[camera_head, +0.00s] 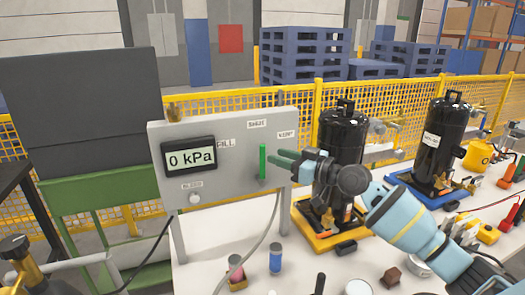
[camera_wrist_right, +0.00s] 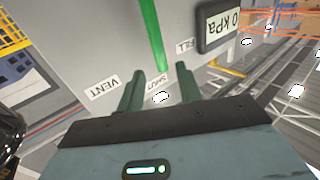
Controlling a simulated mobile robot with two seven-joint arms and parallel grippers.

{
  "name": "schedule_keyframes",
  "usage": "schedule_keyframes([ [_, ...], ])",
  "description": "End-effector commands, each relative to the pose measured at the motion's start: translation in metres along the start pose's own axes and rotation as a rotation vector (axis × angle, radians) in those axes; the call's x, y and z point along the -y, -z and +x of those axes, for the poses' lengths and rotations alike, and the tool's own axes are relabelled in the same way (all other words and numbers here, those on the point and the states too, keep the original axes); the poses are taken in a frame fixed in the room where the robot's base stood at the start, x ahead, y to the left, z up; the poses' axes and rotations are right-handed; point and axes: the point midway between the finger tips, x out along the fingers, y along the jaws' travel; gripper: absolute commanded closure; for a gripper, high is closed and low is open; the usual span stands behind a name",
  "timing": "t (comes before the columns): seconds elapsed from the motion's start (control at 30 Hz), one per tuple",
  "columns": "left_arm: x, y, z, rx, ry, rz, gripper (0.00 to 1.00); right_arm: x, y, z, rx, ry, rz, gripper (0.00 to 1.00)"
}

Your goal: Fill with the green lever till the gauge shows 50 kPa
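The grey panel (camera_head: 222,120) carries a gauge (camera_head: 190,157) that reads 0 kPa. The green lever (camera_head: 263,160) stands upright under the SHUT label, with FILL to its left and VENT to its right. My right gripper (camera_head: 281,160) reaches in from the right, its fingertips close beside the lever. In the right wrist view the two fingers of my right gripper (camera_wrist_right: 158,78) are apart, and the lever (camera_wrist_right: 150,32) shows between and beyond the tips. I cannot tell whether they touch it. My left gripper is not in view.
A BLEED knob (camera_head: 195,198) sits below the gauge. A black compressor (camera_head: 342,135) stands on a yellow tray right behind my right gripper; another (camera_head: 440,145) is further right. Small parts lie on the white table (camera_head: 300,262). A yellow fence (camera_head: 395,97) runs behind.

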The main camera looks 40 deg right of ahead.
Motion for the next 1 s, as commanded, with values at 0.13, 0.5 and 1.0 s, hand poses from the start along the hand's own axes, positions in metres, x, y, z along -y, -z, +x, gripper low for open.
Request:
schedule_keyframes([
  [0.13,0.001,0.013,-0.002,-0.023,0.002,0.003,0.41,0.0,0.005,0.021,-0.007,0.0,0.001,0.65],
  [0.5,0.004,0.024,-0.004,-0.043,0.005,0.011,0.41,0.001,0.002,0.059,-0.001,0.002,-0.002,0.65],
  [1.0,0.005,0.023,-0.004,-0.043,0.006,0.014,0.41,0.001,0.001,0.062,0.001,0.002,-0.002,0.83],
])
